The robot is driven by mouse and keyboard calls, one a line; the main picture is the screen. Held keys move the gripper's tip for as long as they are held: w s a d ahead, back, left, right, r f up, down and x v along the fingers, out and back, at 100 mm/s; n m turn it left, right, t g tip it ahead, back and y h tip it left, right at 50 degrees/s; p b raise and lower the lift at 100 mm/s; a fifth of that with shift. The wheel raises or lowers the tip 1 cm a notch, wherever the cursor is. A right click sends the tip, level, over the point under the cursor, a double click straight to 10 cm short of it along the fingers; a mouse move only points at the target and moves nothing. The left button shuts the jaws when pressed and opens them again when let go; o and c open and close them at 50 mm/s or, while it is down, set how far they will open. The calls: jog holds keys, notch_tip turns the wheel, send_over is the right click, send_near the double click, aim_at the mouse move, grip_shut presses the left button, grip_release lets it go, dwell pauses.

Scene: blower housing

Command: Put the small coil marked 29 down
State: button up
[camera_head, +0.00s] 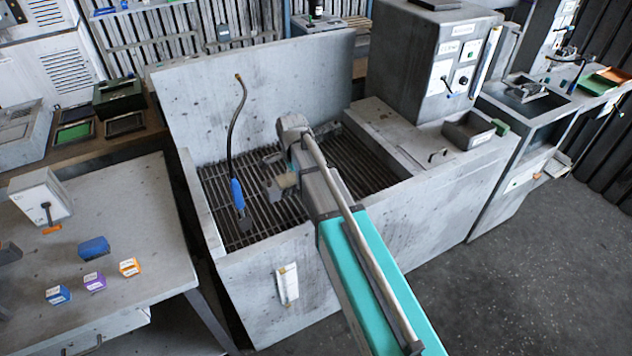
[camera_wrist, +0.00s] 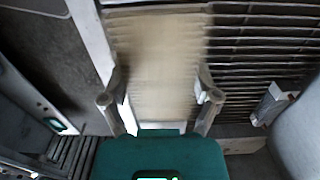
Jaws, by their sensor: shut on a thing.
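My gripper (camera_head: 277,178) is over the slatted grate of the grey basin in the head view, at the end of my teal arm. It is shut on a pale tan piece, the small coil (camera_head: 287,181). In the wrist view my gripper (camera_wrist: 160,97) has one finger on each side of the coil (camera_wrist: 160,62), which looks blurred and block-like. No number is readable on it. The coil's underside is hidden, so I cannot tell whether it touches the grate.
The basin (camera_head: 262,275) has raised walls and a tall back panel. A hose with a blue handle (camera_head: 237,193) hangs over the grate, left of my gripper. The left table (camera_head: 130,230) carries small blue (camera_head: 58,294), purple (camera_head: 94,281) and orange (camera_head: 130,267) boxes. A grey control box (camera_head: 425,65) stands right.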

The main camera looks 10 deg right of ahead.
jog(key=shift+d+f, duration=0.1)
jog(key=shift+f, duration=0.2)
jog(key=w+d+f+b, duration=0.2)
jog(key=w, duration=0.1)
jog(key=w+d+f+b, duration=0.5)
jog(key=w+f+b, duration=0.1)
jog(key=shift+w+d+f, duration=0.1)
jog(key=shift+w+d, duration=0.1)
jog(key=shift+w, duration=0.2)
jog(key=shift+w+d+f+b, duration=0.25)
jog(key=shift+w+f+b, duration=0.1)
jog(key=shift+b, duration=0.2)
jog(key=shift+f, duration=0.1)
jog(key=shift+w+d+f+b, duration=0.2)
jog(key=shift+f+b, duration=0.25)
jog(key=shift+b, duration=0.05)
jog(key=shift+f+b, duration=1.45)
jog(key=shift+b, duration=0.05)
jog(key=shift+f, duration=0.1)
jog(key=o, duration=1.1)
